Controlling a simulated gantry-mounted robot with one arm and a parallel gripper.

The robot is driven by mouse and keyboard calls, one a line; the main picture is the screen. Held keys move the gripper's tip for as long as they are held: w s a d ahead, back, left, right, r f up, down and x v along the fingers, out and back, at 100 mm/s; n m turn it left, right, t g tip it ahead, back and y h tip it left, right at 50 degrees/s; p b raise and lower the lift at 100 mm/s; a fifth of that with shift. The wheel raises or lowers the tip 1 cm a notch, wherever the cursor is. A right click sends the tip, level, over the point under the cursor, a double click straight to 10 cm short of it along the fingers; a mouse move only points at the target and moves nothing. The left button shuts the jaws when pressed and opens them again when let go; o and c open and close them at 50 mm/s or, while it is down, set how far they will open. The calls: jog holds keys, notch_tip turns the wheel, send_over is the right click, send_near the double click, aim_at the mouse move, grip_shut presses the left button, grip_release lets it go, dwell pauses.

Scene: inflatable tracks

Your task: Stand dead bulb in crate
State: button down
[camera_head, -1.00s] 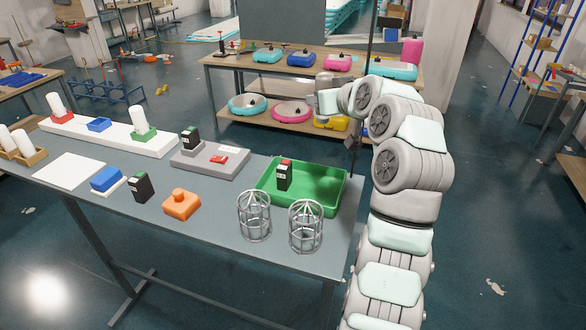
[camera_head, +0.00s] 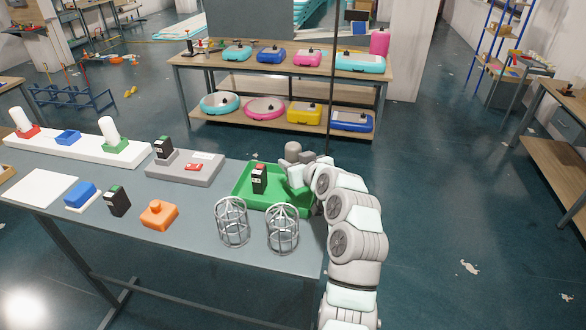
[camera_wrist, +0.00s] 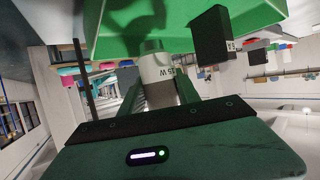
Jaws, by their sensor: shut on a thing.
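My gripper (camera_head: 298,180) is at the right side of the shallow green crate (camera_head: 240,205). In the wrist view, my gripper (camera_wrist: 160,88) is shut on a bulb (camera_wrist: 155,66) with a white body, dark lettering and a grey end. The bulb is against the green crate wall (camera_wrist: 115,40) in that picture; I cannot tell whether it touches. In the head view the bulb is not clearly seen at my gripper. A black block with a red top (camera_head: 259,178) stands in the crate and also shows in the wrist view (camera_wrist: 208,36).
Two wire cages (camera_head: 232,222) (camera_head: 283,229) stand in front of the crate. White bulbs (camera_head: 109,130) stand on a white strip (camera_head: 70,148) at the back.

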jog(key=shift+f, duration=1.65)
jog(key=c, duration=0.9)
grip_release()
jog(key=shift+r, duration=0.15)
jog(key=shift+s+r, duration=0.1)
jog(key=shift+s+d+r, duration=0.1)
jog(key=shift+s+d, duration=0.15)
jog(key=shift+d, duration=0.05)
jog(key=b+v, duration=0.2)
jog(key=v, duration=0.9)
jog(key=shift+s, duration=0.1)
